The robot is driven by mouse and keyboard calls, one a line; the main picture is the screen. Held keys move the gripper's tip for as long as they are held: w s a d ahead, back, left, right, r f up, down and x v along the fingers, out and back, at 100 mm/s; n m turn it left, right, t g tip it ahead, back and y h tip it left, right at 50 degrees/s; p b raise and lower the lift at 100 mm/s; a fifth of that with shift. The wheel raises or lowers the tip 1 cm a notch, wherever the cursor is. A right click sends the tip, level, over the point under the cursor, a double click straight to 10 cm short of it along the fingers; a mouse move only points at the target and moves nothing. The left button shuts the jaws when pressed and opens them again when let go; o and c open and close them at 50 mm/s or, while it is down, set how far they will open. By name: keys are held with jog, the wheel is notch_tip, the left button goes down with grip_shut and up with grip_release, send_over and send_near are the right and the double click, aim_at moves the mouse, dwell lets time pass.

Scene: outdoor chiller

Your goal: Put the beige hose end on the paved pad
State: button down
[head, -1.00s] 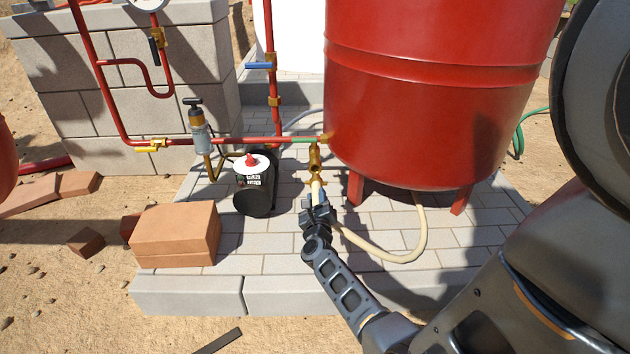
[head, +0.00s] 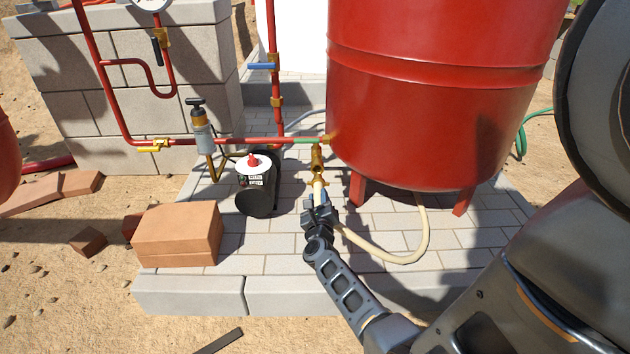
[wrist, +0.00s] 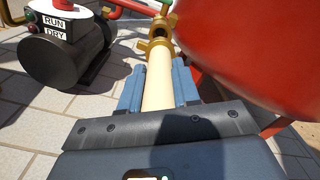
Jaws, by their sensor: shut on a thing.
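The beige hose (head: 410,256) comes from under the red tank, loops over the paving and runs to my gripper (head: 318,205). My gripper is shut on its end part, just below a brass fitting (head: 318,160) on the red pipe. In the wrist view, the beige hose end (wrist: 158,85) lies between the blue-grey jaws (wrist: 158,88) and points at the brass fitting's opening (wrist: 157,45). Whether the hose end touches the fitting or sits in it, I cannot tell. The paved pad (head: 265,262) of light grey blocks lies under all this.
The red tank (head: 430,100) stands on legs to the right. A black pump (head: 258,190) with a white top stands left of my gripper. Terracotta blocks (head: 178,235) sit at the pad's left front. Bare paving lies between the blocks and my gripper.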

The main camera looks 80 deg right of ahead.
dwell(0.3)
jog(key=w+a+r+n+t+y, duration=0.25)
jog(key=w+a+n+t, duration=0.2)
jog(key=w+a, duration=0.5)
jog(key=w+a+r+n+t+y, duration=0.1)
jog(key=w+a+n+t+y, duration=0.45)
jog(key=a, duration=0.75)
jog(key=w+a+r+n+t+y, duration=0.25)
jog(key=a+y, duration=0.25)
jog(key=a, duration=0.9)
jog(key=w+a+r+n+t+y, duration=0.1)
jog(key=a+r+n+y, duration=0.3)
jog(key=a, duration=0.9)
notch_tip(320, 180, up, 18)
jog(key=s+m+p, duration=0.1)
jog(key=s+p, duration=0.1)
jog(key=p, duration=2.8)
jog(key=shift+s+d+r+m+p, duration=0.2)
jog(key=shift+s+d+m+p, duration=0.05)
jog(key=shift+s+m+p, duration=0.15)
jog(key=shift+g, duration=0.25)
jog(key=shift+w, duration=0.1)
